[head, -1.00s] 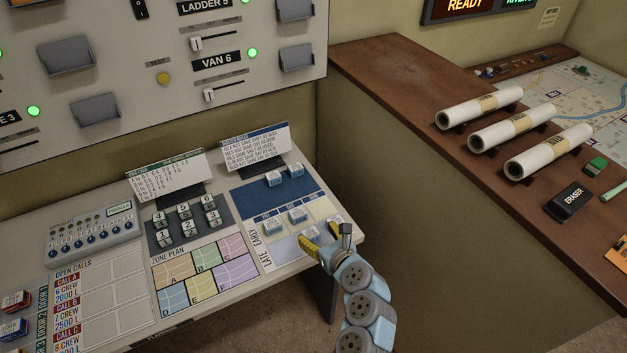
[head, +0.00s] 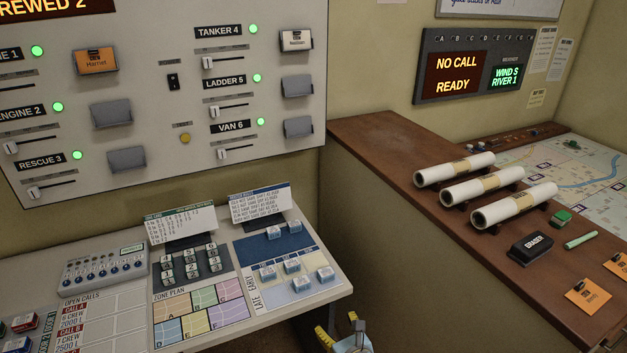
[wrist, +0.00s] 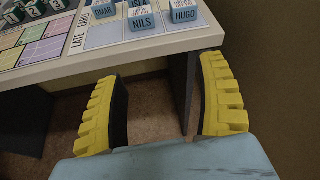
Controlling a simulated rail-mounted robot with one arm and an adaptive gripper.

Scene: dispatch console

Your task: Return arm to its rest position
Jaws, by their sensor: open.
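My gripper (head: 340,334) is at the bottom of the head view, in front of the desk's front edge and below its top. In the wrist view my gripper (wrist: 168,108) has its two yellow fingers wide apart with nothing between them. Most of my arm is out of the head view.
The sloping desk (head: 320,296) carries a zone plan (head: 197,309) and number blocks. A status panel (head: 180,80) stands at the back. Floor shows between the fingers.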

